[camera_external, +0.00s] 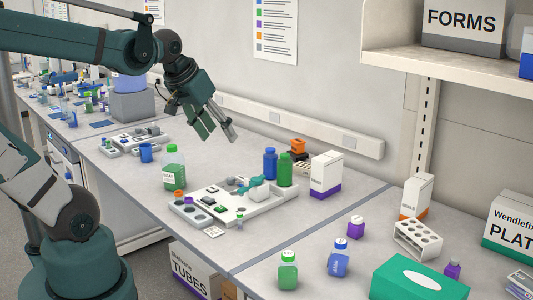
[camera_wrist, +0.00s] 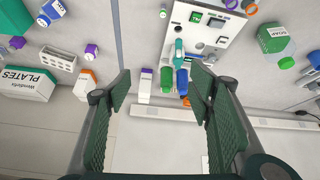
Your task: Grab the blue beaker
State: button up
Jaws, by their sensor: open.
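The blue beaker (camera_external: 146,152) is a small blue cup standing on the bench, left of the green-labelled bottle. A blue object cut by the right edge of the wrist view (camera_wrist: 315,58) may be this beaker, but I cannot be sure. My gripper (camera_external: 218,135) is open and empty, held above the bench near the wall, to the right of the beaker and apart from it. In the wrist view the spread fingers of my gripper (camera_wrist: 161,88) have nothing between their pads.
A green SOAP bottle (camera_external: 173,168) stands between the beaker and a white tray (camera_external: 262,215) of small parts. A blue bottle (camera_external: 270,163) and green bottle (camera_external: 285,170) stand at the tray's back. A grey block (camera_external: 132,104) stands behind the beaker. Bare bench lies beneath my gripper.

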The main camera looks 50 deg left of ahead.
jog(key=w+a+n+g, duration=0.1)
jog(key=w+a+n, duration=0.35)
jog(key=a, duration=0.75)
jog(key=w+a+f+n+g+y, duration=0.1)
jog(key=w+a+n+g, duration=0.1)
jog(key=w+a, duration=0.8)
jog(key=w+a+n+g, duration=0.1)
jog(key=w+a+n, duration=0.25)
jog(key=a, duration=0.95)
jog(key=n+g+h, duration=0.2)
jog(key=n+g, duration=0.1)
jog(key=n, duration=0.4)
send_over(145, 149)
jog(key=w+a, duration=0.2)
notch_tip(145, 149, down, 21)
jog(key=shift+s+a+f+p, duration=0.15)
jog(key=shift+s+a+p, duration=0.05)
jog(key=shift+a+p, duration=0.25)
jog(key=shift+f, duration=0.1)
jog(key=shift+d+f, duration=0.1)
jog(key=shift+f, duration=1.1)
